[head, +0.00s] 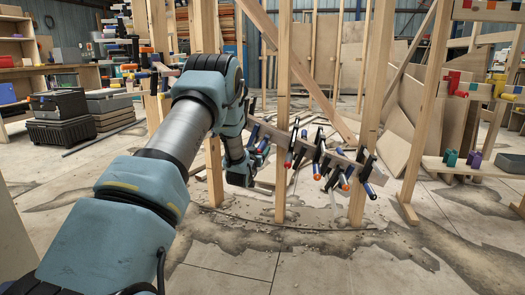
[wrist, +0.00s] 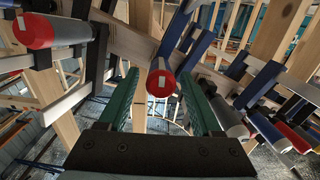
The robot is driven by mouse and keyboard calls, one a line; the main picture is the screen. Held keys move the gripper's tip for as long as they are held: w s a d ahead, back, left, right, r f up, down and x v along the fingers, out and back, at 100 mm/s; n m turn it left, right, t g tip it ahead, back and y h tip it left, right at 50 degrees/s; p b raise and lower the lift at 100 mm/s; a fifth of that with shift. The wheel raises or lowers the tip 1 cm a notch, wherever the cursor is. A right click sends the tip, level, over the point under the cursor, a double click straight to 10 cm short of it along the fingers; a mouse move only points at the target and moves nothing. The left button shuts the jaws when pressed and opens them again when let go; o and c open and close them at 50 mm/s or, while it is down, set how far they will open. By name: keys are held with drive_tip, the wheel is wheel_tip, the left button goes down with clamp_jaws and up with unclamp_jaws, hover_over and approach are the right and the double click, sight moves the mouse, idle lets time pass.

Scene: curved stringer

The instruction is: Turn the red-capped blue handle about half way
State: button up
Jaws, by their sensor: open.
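In the wrist view, a red-capped handle (wrist: 160,80) points end-on at the camera, between the two green fingers of my gripper (wrist: 158,76). The fingers are open, one on each side of the cap, with a visible gap. My gripper's fingers cannot be made out there, behind my forearm.
Another red-capped handle (wrist: 38,28) with a grey body is close at upper left in the wrist view. Several more clamps crowd the right side, one with a red end (wrist: 292,138). Upright wooden posts (head: 283,110) stand beside the stringer.

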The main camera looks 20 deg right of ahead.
sight(263, 146)
drive_tip(key=shift+b+x, duration=0.5)
drive_tip(key=shift+x, duration=1.9)
clamp_jaws()
